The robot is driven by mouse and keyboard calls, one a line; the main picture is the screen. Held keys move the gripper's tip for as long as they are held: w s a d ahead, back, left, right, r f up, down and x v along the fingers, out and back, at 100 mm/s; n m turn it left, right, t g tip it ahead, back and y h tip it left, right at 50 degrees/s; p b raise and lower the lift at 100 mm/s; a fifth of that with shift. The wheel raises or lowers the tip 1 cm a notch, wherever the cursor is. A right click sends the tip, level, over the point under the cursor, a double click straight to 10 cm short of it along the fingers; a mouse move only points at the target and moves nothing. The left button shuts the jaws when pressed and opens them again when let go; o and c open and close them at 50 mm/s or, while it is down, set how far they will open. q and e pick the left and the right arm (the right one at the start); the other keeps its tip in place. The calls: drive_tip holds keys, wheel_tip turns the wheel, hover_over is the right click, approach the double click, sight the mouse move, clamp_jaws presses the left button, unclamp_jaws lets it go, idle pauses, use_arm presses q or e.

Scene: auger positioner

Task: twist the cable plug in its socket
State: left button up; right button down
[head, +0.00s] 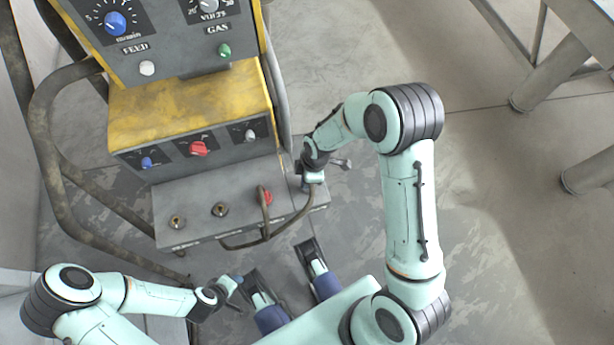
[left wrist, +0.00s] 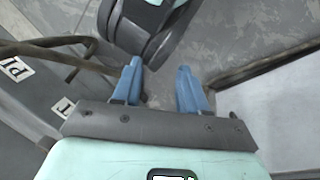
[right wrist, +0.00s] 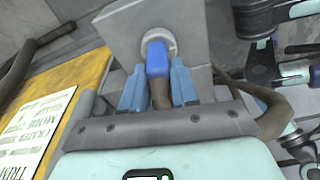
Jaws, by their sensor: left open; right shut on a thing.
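The blue cable plug (right wrist: 157,58) shows in the right wrist view, with its front end at a round grey socket (right wrist: 158,41) on a grey panel. Its brown cable (right wrist: 161,93) runs back between my right gripper's fingers. My right gripper (right wrist: 156,85) is shut on the plug. In the head view my right gripper (head: 312,184) is at the right end of the machine's low front box and hides the plug and socket. My left gripper (head: 238,284) is open and empty, low in front of the machine; its two blue fingers stand apart in the left wrist view (left wrist: 159,88).
The front box (head: 190,197) also has two brass-coloured sockets (head: 220,209) and a red plug (head: 265,196) with a cable. The yellow and grey machine (head: 190,105) with knobs stands behind it. A bent tube frame (head: 42,125) is at left.

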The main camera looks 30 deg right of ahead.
drive_tip(key=shift+n, duration=1)
drive_tip(key=c, duration=0.8)
unclamp_jaws()
